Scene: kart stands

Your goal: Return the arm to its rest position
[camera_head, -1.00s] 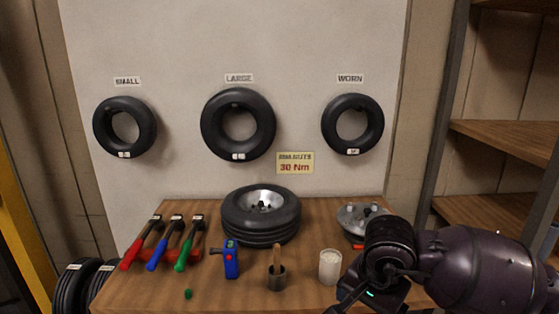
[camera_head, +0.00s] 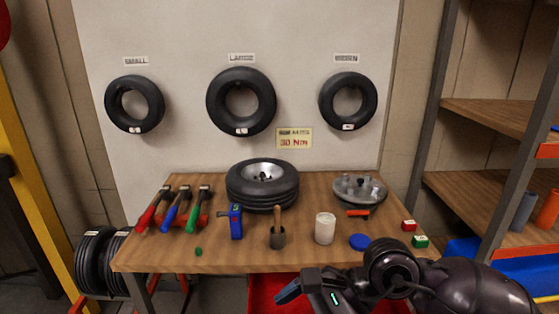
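My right arm comes in from the lower right. Its dark gripper (camera_head: 291,291) is in front of the workbench's front edge, low in the picture. Its fingers point left and are seen from the side, so I cannot tell whether they are open or shut. I see nothing held in it. My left gripper is not in view. The wooden workbench (camera_head: 190,262) carries a tyre on a silver rim (camera_head: 262,186), a grey hub (camera_head: 359,189), a blue tool (camera_head: 236,222) and a white cup (camera_head: 325,228).
Red, blue and green torque tools (camera_head: 174,210) lie at the bench's left. A blue disc (camera_head: 359,242) and small red (camera_head: 409,225) and green (camera_head: 420,241) blocks lie at the right. Shelves (camera_head: 495,115) stand right; tyres (camera_head: 95,258) stand at lower left.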

